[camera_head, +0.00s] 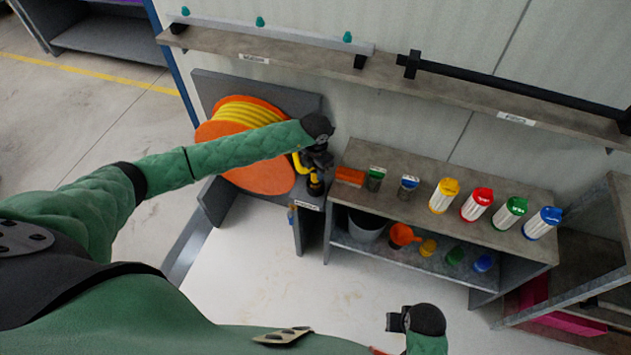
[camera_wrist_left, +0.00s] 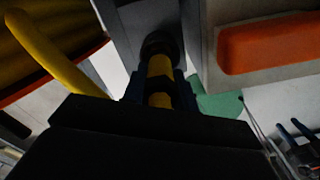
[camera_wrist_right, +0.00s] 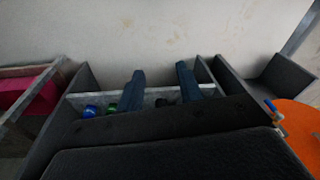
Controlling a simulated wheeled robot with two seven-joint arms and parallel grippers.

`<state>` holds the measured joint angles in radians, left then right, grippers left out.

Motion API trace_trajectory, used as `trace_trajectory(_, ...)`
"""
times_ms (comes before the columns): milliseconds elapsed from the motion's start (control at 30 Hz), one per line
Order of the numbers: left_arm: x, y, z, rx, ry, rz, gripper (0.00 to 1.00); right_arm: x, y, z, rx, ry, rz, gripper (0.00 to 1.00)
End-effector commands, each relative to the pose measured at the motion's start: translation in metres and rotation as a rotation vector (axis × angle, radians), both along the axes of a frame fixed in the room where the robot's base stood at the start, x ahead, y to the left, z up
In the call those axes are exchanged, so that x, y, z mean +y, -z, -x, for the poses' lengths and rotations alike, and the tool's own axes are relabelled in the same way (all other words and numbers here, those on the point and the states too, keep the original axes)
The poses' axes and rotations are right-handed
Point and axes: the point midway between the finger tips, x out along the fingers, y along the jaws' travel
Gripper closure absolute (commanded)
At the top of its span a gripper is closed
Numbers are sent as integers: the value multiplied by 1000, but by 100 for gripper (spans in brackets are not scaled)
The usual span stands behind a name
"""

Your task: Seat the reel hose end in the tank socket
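The orange reel (camera_head: 262,178) with coiled yellow hose (camera_head: 248,112) stands on a grey stand at the wall. My left gripper (camera_head: 315,172) is beside the reel's right side. In the left wrist view its dark fingers are closed on both sides of the yellow hose end (camera_wrist_left: 160,68), which has a black ring at its far tip. The hose end points down in the head view, partly hidden by the gripper. My right gripper (camera_head: 394,322) is low in front of the shelf; in the right wrist view its fingers (camera_wrist_right: 161,82) are apart and empty. I cannot make out the tank socket.
A grey shelf unit (camera_head: 400,160) right of the reel carries an orange block, small jars and several colour-capped canisters. Its lower shelf holds a grey bucket (camera_head: 367,224), an orange jug and coloured caps. The pale floor in front is clear.

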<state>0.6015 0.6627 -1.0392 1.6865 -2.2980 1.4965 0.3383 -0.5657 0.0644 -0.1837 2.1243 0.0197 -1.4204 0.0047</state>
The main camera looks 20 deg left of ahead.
Motion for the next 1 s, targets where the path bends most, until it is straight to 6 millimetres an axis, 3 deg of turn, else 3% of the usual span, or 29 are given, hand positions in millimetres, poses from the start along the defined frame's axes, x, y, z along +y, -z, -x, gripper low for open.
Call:
trace_trajectory(33, 0, 0, 0, 0, 0, 0, 87, 0, 0, 0, 0, 0, 0, 64)
trace_trajectory(100, 0, 0, 0, 0, 0, 0, 100, 0, -1, 0, 0, -1, 0, 64)
trace_trajectory(600, 0, -10, -1, -3, 0, 1, 100, -1, -1, 1, 6, -1, 1, 64)
trace_trajectory(700, 0, -23, -1, -3, 0, 1, 100, 2, -29, 3, -4, 2, -7, 64)
trace_trajectory(1000, 0, -71, -1, -4, 1, 1, 100, 0, -87, 12, -8, 2, -14, 64)
